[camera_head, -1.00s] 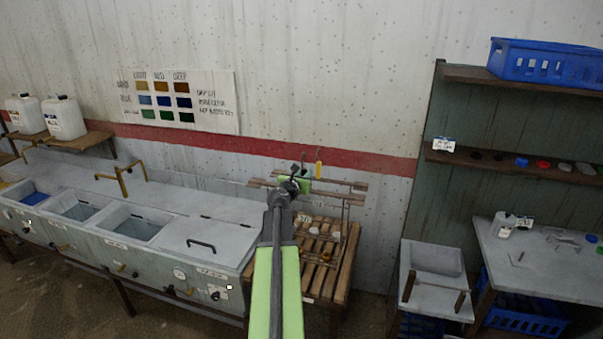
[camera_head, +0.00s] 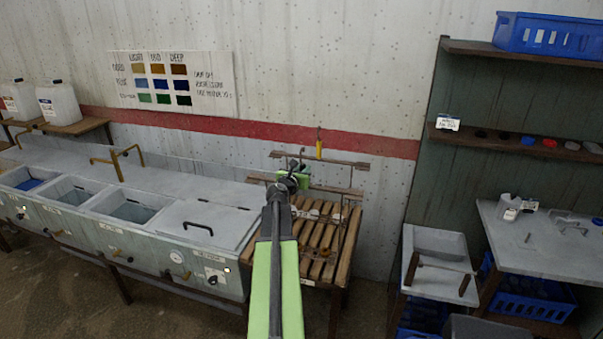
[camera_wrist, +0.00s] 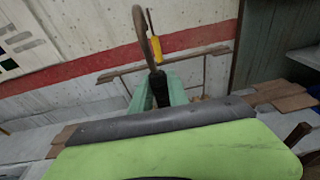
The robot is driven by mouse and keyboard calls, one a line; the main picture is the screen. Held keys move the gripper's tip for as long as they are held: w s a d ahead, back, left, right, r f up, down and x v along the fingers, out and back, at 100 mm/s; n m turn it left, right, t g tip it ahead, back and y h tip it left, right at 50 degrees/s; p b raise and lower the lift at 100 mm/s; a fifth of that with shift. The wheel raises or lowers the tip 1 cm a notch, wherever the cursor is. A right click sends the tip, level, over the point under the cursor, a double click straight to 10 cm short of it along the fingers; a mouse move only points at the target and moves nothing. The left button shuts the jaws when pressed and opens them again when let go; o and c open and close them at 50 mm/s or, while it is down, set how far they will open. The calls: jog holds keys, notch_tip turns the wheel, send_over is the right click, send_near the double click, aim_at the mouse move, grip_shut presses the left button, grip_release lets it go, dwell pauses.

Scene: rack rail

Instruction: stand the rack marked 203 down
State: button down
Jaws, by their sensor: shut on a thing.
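My gripper (camera_head: 293,178) is out over the slatted wooden stand, just in front of the wooden rail. In the wrist view, a dark brown hook (camera_wrist: 147,40) rises from between the green jaws (camera_wrist: 158,92), which are shut on it. What hangs below the hook is hidden by my gripper and arm. No marking 203 can be read. The slatted stand (camera_head: 345,232) is below and to the right of my gripper, with small pale labels too small to read.
A wooden rail (camera_head: 335,161) with a yellow-handled hook (camera_head: 319,149) is behind the gripper. Grey basins with a lidded one (camera_head: 205,222) stand at the left.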

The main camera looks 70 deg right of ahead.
jog(key=shift+f+b, duration=0.3)
jog(key=shift+f, duration=0.15)
dwell(0.5)
jog(key=c, duration=1.2)
grip_release()
jog(key=shift+o, duration=0.7)
jog(key=o, duration=1.1)
jog(key=shift+c, duration=0.2)
jog(key=shift+a, duration=0.15)
